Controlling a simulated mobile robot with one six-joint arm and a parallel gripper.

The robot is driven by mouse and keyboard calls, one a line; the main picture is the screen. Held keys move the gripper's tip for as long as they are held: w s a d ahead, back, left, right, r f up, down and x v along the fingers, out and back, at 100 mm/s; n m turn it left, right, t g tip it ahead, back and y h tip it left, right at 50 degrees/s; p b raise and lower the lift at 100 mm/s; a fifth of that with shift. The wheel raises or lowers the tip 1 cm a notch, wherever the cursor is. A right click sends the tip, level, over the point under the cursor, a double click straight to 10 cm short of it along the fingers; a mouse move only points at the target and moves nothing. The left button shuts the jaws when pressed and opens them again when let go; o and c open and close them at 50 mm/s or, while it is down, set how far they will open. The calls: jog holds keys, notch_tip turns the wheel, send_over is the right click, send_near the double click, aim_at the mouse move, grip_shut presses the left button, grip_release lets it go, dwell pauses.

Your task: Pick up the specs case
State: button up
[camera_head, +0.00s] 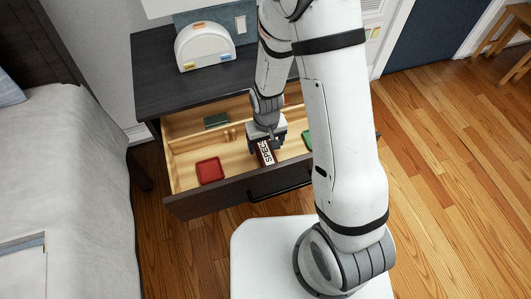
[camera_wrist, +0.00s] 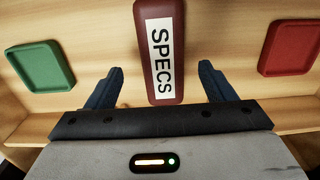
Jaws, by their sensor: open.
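The specs case (camera_head: 265,152) is a long dark red case with a white label reading SPECS. It lies in the open wooden drawer, and it shows large in the wrist view (camera_wrist: 161,50). My gripper (camera_head: 264,143) is over the drawer, right at the case. In the wrist view my gripper (camera_wrist: 161,84) is open, with one blue finger on each side of the case and a gap on both sides. The near end of the case lies between the fingers. In the head view my gripper hides the far part of the case.
A red tray (camera_head: 210,170) lies left of the case in the drawer, and a green tray (camera_head: 307,140) lies to its right. A dark green item (camera_head: 216,121) is farther back by a wooden divider. The drawer's front wall (camera_head: 220,196) stands on the near side. The dark dresser top (camera_head: 165,85) is above.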

aim_at(265, 150)
jog(key=f, duration=0.2)
jog(key=f+b, duration=0.1)
jog(key=f, duration=0.2)
jog(key=shift+w+a, duration=0.15)
jog(key=shift+a, duration=0.05)
jog(key=shift+r, duration=0.1)
jog(key=shift+c, duration=0.6)
jog(key=c, duration=1)
jog(key=shift+o, duration=0.2)
